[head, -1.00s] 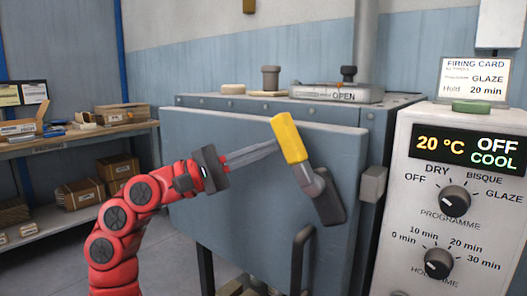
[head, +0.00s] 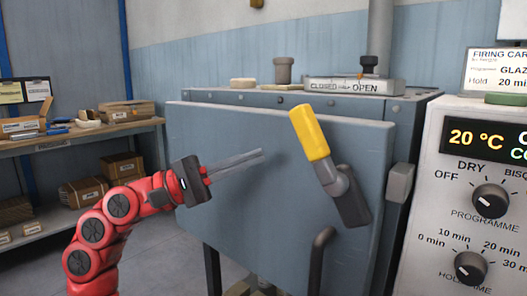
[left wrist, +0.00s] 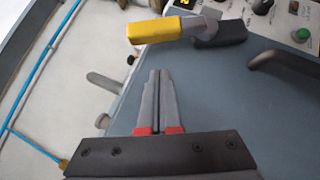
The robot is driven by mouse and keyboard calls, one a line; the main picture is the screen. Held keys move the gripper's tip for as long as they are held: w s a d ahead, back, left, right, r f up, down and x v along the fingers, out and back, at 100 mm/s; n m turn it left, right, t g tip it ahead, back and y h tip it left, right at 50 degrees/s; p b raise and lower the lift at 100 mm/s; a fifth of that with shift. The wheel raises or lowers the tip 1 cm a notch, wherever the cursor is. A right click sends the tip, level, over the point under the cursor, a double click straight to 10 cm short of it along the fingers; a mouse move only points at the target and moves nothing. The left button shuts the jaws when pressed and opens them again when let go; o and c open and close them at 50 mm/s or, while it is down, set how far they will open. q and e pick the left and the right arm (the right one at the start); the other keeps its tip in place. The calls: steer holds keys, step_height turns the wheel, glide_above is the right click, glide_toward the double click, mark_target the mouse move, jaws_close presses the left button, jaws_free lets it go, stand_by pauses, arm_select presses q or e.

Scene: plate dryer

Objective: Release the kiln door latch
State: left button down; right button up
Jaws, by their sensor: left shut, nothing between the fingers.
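The kiln door (head: 255,205) is a blue-grey panel and stands shut against the kiln body. Its latch is a grey lever with a yellow grip (head: 310,132), leaning up and left from a dark grey base (head: 353,208). My left gripper (head: 261,154) is shut and empty in front of the door. Its fingertips point toward the latch, left of and slightly below the grip, with a clear gap. In the left wrist view the shut fingertips (left wrist: 158,72) lie below the yellow grip (left wrist: 153,31), not touching it. The right gripper is out of view.
A dark door handle (head: 318,258) juts out below the latch. A control panel (head: 425,215) with dials stands at the right. A vent slider marked OPEN (head: 350,87) sits on the kiln top. A shelf with boxes (head: 80,145) is at the left.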

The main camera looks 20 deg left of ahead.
arm_select(q)
steer(key=v, duration=0.6)
steer(key=shift+a+f+p, duration=0.25)
steer(key=shift+p, duration=0.1)
